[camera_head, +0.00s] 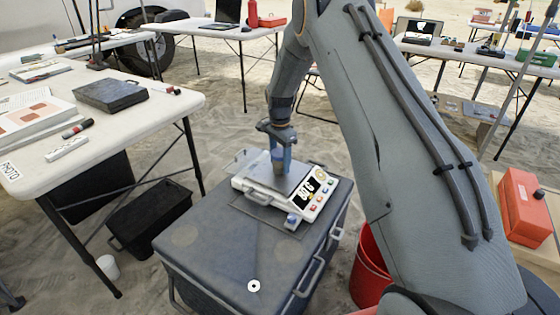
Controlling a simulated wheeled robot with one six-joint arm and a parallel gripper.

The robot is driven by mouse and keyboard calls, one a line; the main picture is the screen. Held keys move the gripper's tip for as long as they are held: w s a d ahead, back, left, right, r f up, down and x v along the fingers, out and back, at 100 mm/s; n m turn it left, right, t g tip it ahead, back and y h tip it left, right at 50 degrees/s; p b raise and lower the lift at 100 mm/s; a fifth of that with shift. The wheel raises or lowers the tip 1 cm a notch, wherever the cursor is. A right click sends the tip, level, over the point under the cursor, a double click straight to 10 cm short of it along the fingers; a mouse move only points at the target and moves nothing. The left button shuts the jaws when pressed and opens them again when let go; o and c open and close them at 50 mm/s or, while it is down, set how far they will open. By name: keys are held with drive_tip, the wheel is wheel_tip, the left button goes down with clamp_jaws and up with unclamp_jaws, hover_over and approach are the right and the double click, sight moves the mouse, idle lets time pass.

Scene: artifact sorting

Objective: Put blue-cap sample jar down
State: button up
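The blue-cap sample jar (279,167) is small, with a blue top and a brownish body. It is upright over the metal pan of a white digital scale (316,203). My gripper (281,155) points straight down from above, with its fingers around the jar's upper part; it looks shut on it. The fingers hide much of the cap. The jar's base looks at or very near the pan, but I cannot tell if it bears on it. The scale's display is lit, and its digits are too small to read surely.
The scale stands on a dark grey case (215,262) with side handles. A small white disc (254,286) lies near the case's front. A white table (185,107) with papers and a black case is at left. A red bucket (371,270) is at right, partly behind my arm.

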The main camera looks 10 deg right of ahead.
drive_tip(key=shift+o, duration=1.2)
